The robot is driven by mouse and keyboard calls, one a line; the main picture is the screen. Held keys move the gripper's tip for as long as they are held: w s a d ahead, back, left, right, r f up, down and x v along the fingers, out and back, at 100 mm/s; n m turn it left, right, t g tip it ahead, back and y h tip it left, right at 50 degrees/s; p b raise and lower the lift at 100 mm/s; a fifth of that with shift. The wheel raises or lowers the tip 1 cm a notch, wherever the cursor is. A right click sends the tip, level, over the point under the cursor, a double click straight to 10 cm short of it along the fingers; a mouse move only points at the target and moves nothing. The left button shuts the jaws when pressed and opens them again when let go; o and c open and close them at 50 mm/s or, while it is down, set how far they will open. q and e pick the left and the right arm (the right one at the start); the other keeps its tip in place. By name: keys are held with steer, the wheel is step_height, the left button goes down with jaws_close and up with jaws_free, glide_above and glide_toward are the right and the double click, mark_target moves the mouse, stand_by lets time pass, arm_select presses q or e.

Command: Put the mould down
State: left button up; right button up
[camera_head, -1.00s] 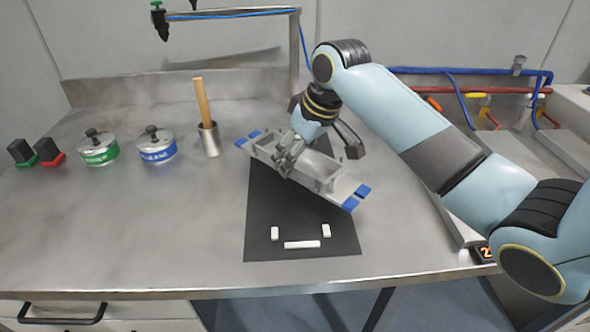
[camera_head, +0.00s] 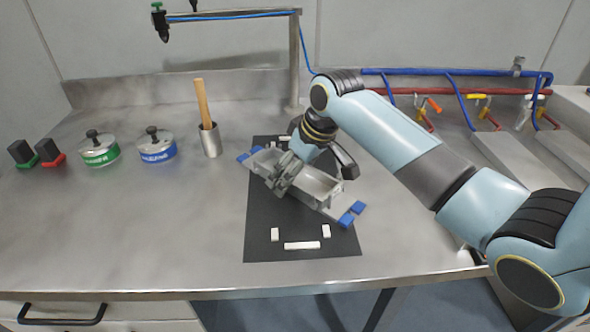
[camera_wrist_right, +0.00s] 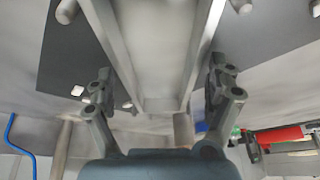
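The mould (camera_head: 318,184) is a grey open trough on a flat plate with blue pads at both ends. It lies at a slant across the black mat (camera_head: 268,225), its right end nearer the front edge. I cannot tell whether it touches the mat or hangs just above it. My right gripper (camera_head: 284,177) is shut on the mould near its middle. In the right wrist view the fingers (camera_wrist_right: 162,78) flank the long walls of the mould (camera_wrist_right: 152,45). My left gripper is not in view.
White marker blocks (camera_head: 302,245) sit on the mat's front part; others show at its far end. A cup with a wooden handle (camera_head: 210,139), a blue-banded pot (camera_head: 157,146) and a green-banded pot (camera_head: 98,150) stand left. The left front counter is clear.

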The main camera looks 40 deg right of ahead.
steer(key=p+v, duration=0.1)
steer(key=v, duration=1.1)
stand_by(0.5)
